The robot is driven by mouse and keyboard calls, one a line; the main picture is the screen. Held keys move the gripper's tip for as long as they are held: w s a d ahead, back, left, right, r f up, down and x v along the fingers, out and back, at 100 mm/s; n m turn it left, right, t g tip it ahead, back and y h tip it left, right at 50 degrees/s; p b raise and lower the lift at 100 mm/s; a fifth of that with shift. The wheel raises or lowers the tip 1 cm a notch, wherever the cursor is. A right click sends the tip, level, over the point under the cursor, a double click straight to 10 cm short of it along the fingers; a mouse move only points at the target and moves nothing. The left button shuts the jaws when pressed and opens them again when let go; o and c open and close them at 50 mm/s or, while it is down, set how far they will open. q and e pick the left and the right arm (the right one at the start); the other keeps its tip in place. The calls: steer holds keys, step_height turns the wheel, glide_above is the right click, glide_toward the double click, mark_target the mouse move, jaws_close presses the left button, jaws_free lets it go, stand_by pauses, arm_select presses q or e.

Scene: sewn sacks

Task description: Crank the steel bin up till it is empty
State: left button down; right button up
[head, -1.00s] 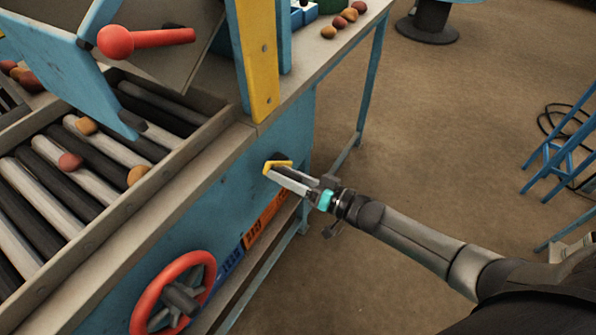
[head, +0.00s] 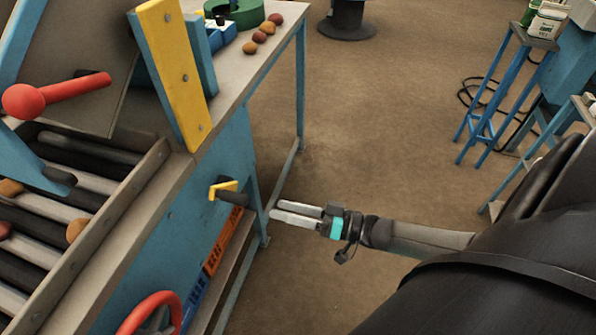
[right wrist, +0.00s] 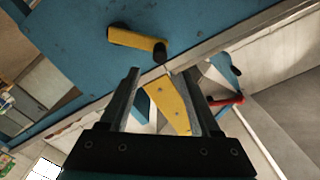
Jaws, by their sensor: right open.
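The crank (head: 226,187), a yellow arm with black ends, sits on the blue side panel of the machine; it also shows in the right wrist view (right wrist: 150,43). My right gripper (head: 273,210) is open and empty, just right of the crank and apart from it. Its two fingers frame the lower part of the right wrist view (right wrist: 161,70), with the crank beyond them. A grey tilted surface (head: 95,40) at the upper left of the head view looks like the steel bin; its inside is hidden. My left gripper is not in view.
A roller bed (head: 80,182) carries a few round fruits or potatoes, such as one orange piece (head: 76,230). A red handwheel (head: 150,315) is below the crank. A yellow post (head: 172,75) stands above.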

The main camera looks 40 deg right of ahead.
steer(key=shift+v, duration=1.15)
steer(key=s+d+f+g+h, duration=0.1)
steer(key=s+f+g+h, duration=0.15)
steer(key=f, duration=0.55)
steer(key=s+d+f+m+g+h, duration=0.1)
steer(key=s+f+h, duration=0.25)
steer(key=f, duration=0.45)
steer(key=s+d+f+g+h, duration=0.1)
steer(key=s+f+h, duration=0.2)
steer(key=f, duration=0.4)
steer(key=s+a+f+n+g, duration=0.1)
steer(key=s+a+f+g, duration=0.1)
steer(key=s, duration=0.5)
steer(key=s+a+f+n+g+h, duration=0.1)
steer(key=s+a+f+g, duration=0.2)
steer(key=s+f, duration=0.2)
steer(key=s+a+f+g+h, duration=0.1)
steer(key=s+a+f+g, duration=0.1)
steer(key=s, duration=0.7)
step_height(320, 180, down, 3)
steer(key=shift+s+a+r+n+g, duration=0.2)
steer(key=shift+a+n+g, duration=0.2)
steer(key=shift+g, duration=0.45)
